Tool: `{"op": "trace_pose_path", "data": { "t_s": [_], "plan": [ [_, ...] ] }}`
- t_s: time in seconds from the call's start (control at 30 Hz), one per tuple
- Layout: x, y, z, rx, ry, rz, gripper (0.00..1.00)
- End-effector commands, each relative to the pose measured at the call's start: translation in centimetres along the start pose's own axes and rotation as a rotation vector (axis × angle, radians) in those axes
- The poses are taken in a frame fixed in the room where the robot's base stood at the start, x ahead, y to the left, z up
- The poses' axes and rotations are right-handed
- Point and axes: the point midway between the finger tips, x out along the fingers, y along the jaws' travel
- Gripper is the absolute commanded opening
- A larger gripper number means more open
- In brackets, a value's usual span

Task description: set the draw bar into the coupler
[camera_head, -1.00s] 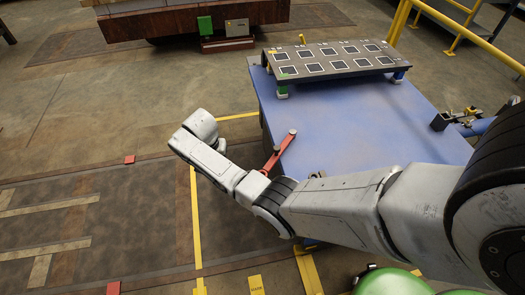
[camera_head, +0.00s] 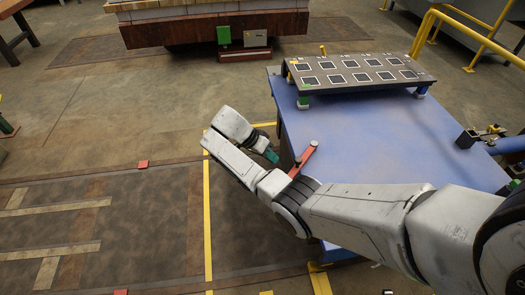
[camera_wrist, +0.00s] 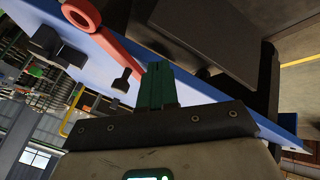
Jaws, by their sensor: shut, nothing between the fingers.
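The red draw bar (camera_head: 302,160) lies at the left edge of the blue deck, partly behind my arm. My gripper (camera_head: 272,155) is just left of the bar, beyond the deck edge. In the wrist view its green fingers (camera_wrist: 157,85) are together with nothing between them, apart from the bar. I cannot tell for sure which part is the coupler; a dark bracket (camera_head: 466,138) stands at the deck's right side.
The blue deck (camera_head: 360,130) is mostly bare. A dark panel (camera_head: 355,71) with white-framed squares stands on short legs at its far end. Yellow railings (camera_head: 470,30) stand at the upper right. The floor left of the deck is open.

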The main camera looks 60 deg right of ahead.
Motion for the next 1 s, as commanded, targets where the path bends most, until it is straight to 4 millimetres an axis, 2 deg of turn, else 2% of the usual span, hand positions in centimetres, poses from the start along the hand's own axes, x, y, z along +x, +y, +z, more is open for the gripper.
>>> {"op": "trace_pose_path", "data": {
  "t_s": [0.07,0.2,0.33,1.0],
  "plan": [
    [1.8,0.0,0.1,0.000,-0.001,0.002,0.00],
    [2.2,1.8,0.0,0.001,-0.002,-0.001,0.00],
    [2.8,2.8,0.0,-0.001,-0.001,-0.001,0.00],
    [3.1,3.9,0.1,-0.023,0.010,-0.011,0.00]
  ]
}}
